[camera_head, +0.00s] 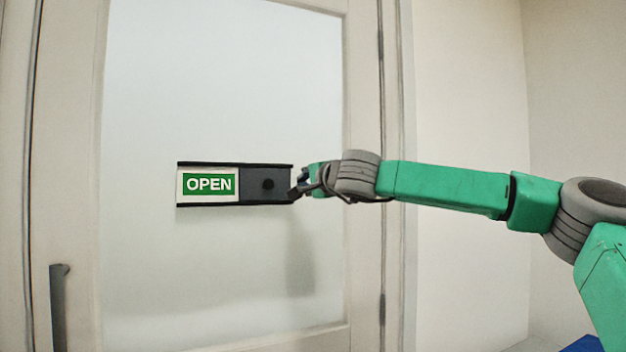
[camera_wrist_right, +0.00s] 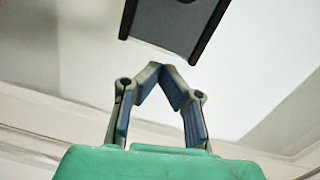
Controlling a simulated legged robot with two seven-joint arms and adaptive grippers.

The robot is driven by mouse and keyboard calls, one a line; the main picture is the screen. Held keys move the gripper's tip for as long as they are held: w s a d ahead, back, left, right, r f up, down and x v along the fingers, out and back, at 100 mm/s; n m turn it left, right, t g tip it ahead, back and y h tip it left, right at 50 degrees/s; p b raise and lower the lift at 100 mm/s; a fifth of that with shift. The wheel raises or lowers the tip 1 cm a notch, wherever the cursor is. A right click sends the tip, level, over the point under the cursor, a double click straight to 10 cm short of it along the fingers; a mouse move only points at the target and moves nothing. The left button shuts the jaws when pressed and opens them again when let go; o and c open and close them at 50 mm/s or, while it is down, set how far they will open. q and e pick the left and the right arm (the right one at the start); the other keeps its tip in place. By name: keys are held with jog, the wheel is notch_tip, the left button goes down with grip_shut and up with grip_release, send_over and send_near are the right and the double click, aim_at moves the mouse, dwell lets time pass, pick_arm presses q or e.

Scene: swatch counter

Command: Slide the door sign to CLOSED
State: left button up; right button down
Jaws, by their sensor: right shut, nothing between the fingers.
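The door sign (camera_head: 208,200) is a horizontal strip on the door's frosted pane, with dark rails along its top and bottom. Its left half shows a green OPEN panel (camera_head: 209,184). My left gripper is not in view.
The door (camera_head: 222,80) has a pale frame and a frosted pane. A dark vertical handle (camera_head: 58,305) is at its lower left. Hinges show along the right edge. A plain wall (camera_head: 465,90) stands to the right. The pane around the sign is clear.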

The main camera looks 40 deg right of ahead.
aim_at(276, 184)
jog(key=a, duration=0.1)
jog(key=w+a, duration=0.1)
jog(key=a, duration=0.1)
jog(key=w+a, duration=0.1)
jog(key=shift+w+a+f, duration=0.1)
jog(key=shift+w+a, duration=0.1)
jog(key=shift+a, duration=0.35)
jog(key=shift+w+d+f, duration=0.1)
jog(key=shift+d, duration=0.3)
jog(key=w+a, duration=0.1)
jog(key=a, duration=0.3)
jog(key=w+a, duration=0.1)
jog(key=a, duration=0.4)
jog(key=w+a+p, duration=0.1)
jog(key=a, duration=0.3)
jog(key=shift+a, duration=0.15)
jog(key=shift+a+r, duration=0.2)
jog(key=shift+a, duration=0.15)
jog(key=shift+w+d+f, duration=0.1)
jog(key=shift+d+f, duration=0.15)
jog(key=shift+d, duration=0.45)
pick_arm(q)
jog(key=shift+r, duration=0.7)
pick_arm(e)
jog(key=shift+a, duration=0.15)
